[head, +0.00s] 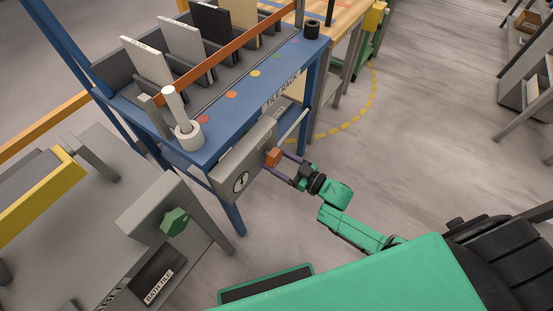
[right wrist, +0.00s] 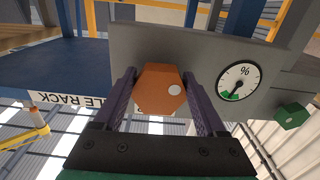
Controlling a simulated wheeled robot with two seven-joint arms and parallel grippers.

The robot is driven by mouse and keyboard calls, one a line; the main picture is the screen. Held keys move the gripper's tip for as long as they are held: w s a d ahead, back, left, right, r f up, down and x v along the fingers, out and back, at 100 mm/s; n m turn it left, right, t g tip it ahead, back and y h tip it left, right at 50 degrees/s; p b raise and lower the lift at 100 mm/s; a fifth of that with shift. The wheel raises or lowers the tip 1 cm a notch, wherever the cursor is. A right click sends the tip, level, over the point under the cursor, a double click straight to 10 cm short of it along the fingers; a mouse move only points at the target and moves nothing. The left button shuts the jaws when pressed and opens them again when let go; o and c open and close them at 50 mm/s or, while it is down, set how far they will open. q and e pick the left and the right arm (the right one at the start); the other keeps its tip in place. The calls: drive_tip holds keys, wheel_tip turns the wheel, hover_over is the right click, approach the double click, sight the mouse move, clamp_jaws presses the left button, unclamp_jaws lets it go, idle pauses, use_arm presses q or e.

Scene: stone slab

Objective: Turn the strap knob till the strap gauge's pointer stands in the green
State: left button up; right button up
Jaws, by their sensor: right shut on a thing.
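The strap knob is an orange hexagonal knob (head: 273,157) with a pale dot, on a grey panel (head: 233,165) at the rack's front. It also shows large in the right wrist view (right wrist: 158,90). My right gripper (head: 283,163) is shut on it, one finger on each side; these fingers also show in the right wrist view (right wrist: 160,100). The gauge (head: 241,182) is a white dial beside the knob. In the right wrist view the gauge (right wrist: 239,78) has a % mark and a green sector low on its face. Its dark pointer appears to point down toward the green; its exact place is too small to tell.
A blue tile rack (head: 225,140) with upright tiles stands above the panel. The floor (head: 440,130) to the right is clear.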

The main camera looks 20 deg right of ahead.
drive_tip(key=shift+f, duration=0.1)
drive_tip(key=o, duration=1.3)
drive_tip(key=v, duration=1.4)
drive_tip(key=shift+s+d, duration=0.15)
drive_tip(key=shift+s, duration=0.15)
